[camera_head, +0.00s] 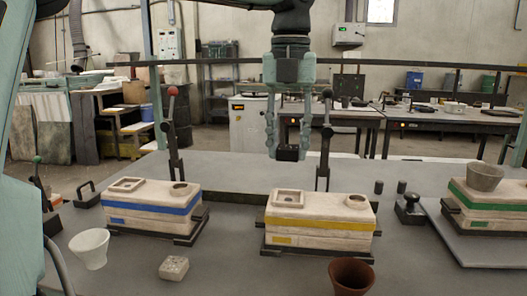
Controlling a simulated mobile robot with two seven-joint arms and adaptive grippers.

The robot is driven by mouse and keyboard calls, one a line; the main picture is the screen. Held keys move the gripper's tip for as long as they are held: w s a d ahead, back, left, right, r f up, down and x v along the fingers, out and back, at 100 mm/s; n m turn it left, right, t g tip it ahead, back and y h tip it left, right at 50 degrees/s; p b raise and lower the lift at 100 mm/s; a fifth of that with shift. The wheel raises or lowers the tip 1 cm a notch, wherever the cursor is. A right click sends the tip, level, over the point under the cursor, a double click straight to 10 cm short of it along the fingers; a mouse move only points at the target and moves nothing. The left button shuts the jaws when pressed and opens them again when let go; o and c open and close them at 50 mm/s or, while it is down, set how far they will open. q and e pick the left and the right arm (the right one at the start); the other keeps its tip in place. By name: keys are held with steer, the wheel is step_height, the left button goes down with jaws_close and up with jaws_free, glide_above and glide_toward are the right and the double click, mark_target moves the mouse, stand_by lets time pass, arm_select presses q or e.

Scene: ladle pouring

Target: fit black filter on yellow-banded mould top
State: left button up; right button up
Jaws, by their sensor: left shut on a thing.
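The yellow-banded mould (320,225) is a pale block with a yellow stripe, standing on a dark base near the middle of the table. Its top has a square recessed piece (275,197) at the left and a round opening (356,202) at the right. My left gripper (288,145) points down behind and above the mould's left part. It is shut on the small black filter (287,154), which shows between its fingertips, apart from the mould top. My right gripper does not show.
A blue-banded mould (150,211) stands left and a green-banded mould (495,207) right, with a grey cup (485,178) on it. Upright clamp levers (325,150) stand behind the moulds. A white cup (90,248), pale perforated block (173,268) and brown cup (350,276) stand in front.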

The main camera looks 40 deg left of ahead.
arm_select(q)
steer(key=shift+w, duration=0.4)
steer(key=shift+f+n, duration=0.2)
steer(key=shift+n, duration=0.1)
steer(key=shift+a+f, duration=0.1)
steer(key=shift+f, duration=3.25)
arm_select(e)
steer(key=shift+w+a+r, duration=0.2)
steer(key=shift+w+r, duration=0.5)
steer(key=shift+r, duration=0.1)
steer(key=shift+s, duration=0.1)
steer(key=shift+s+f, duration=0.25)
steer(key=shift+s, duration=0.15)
arm_select(q)
steer(key=shift+b, duration=0.3)
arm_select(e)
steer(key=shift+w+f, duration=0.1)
